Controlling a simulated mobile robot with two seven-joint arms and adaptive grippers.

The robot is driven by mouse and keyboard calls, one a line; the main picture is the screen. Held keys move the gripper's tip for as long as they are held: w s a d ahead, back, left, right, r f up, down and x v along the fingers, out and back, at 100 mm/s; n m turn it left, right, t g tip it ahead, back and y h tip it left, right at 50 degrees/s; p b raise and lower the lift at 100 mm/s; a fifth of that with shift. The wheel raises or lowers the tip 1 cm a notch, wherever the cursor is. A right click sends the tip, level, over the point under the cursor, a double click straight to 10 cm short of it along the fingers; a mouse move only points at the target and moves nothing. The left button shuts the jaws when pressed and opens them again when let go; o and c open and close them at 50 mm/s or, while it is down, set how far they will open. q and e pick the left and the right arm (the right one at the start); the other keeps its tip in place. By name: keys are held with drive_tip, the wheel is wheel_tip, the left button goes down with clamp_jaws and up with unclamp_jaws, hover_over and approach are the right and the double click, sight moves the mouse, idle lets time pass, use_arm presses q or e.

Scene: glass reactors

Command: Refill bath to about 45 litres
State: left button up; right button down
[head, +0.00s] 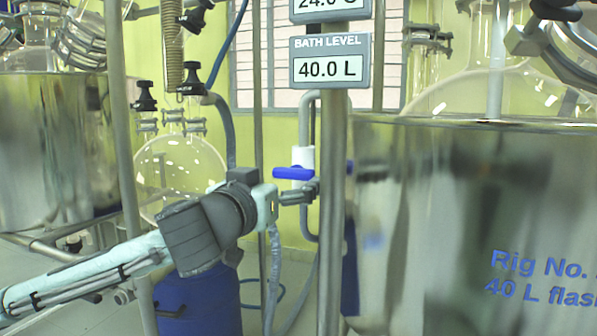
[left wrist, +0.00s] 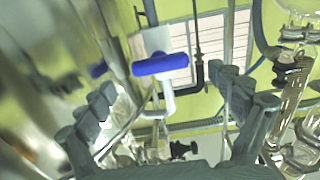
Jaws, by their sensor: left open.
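The bath level display (head: 329,71) reads 40.0 L. The steel bath (head: 410,250), marked "Rig No." and "40 L flas", fills the right of the head view. A valve with a blue lever handle (head: 294,173) sits on a white body on a grey pipe just left of the display post. My left gripper (head: 306,190) is close by, just below and right of the lever in the head view. In the left wrist view the blue handle (left wrist: 160,65) shows ahead, between the spread fingers of the open left gripper (left wrist: 166,86). I see no contact. My right gripper is not in view.
The display post (head: 331,220) stands close in front of the valve and bath. A second steel vessel (head: 50,150) is at the left, with a round glass flask (head: 180,165) beside it. A blue drum (head: 200,303) stands under my left arm. A hose hangs below the gripper.

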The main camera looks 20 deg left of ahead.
sight(291, 176)
use_arm(q)
drive_tip(key=w, duration=0.6)
drive_tip(key=shift+w+d+p, duration=0.1)
drive_tip(key=shift+p, duration=0.3)
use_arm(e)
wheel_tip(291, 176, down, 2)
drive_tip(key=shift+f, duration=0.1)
use_arm(q)
drive_tip(key=c, duration=1.2)
